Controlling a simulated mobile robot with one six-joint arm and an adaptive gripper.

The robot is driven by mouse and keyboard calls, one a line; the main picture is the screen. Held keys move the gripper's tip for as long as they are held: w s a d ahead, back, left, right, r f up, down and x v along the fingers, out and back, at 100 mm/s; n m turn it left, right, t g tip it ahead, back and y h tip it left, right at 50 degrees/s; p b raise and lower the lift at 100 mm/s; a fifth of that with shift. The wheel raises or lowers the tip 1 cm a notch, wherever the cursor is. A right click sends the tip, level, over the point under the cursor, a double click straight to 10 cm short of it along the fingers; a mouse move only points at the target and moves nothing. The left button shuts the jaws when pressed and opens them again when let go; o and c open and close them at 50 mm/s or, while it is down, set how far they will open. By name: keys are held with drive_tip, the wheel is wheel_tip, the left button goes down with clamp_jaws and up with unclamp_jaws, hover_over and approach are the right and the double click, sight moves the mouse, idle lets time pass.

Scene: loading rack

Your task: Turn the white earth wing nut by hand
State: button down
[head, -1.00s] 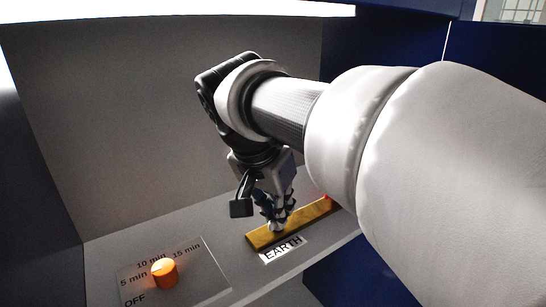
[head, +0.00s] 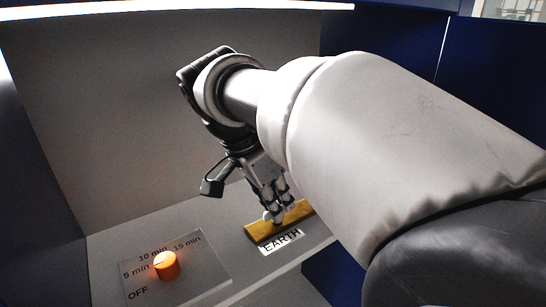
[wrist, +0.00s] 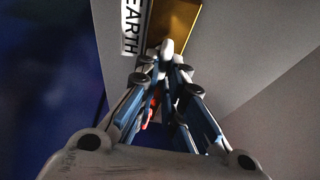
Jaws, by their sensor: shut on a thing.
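The white earth wing nut (wrist: 167,46) shows between my fingertips in the wrist view, at the brass-coloured bar. In the head view a small white part of it (head: 267,216) shows at the fingertips. My gripper (head: 275,212) points down at the bar and is shut on the wing nut; it also shows in the wrist view (wrist: 166,62). The brass bar (head: 258,232) lies on the grey shelf behind the white EARTH label (head: 282,241). The fingers hide much of the nut, so its turn angle cannot be told.
An orange timer knob (head: 166,265) stands on a plate (head: 205,269) marked OFF, 5, 10 and 15 min, left of the bar. A grey back wall (head: 120,110) rises behind the shelf. Something red (wrist: 150,108) shows between the fingers.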

drive_tip(key=shift+w+r, duration=0.1)
drive_tip(key=shift+r, duration=0.1)
drive_tip(key=c, duration=1.7)
unclamp_jaws()
drive_tip(key=shift+f, duration=0.15)
drive_tip(key=v, duration=0.5)
drive_tip(key=shift+a, duration=0.1)
drive_tip(key=s+a, duration=0.2)
drive_tip(key=a, duration=0.1)
drive_tip(key=s+a, duration=0.2)
drive_tip(key=a, duration=0.1)
drive_tip(key=s+a, duration=0.3)
drive_tip(key=a, duration=0.1)
drive_tip(key=shift+d, duration=0.1)
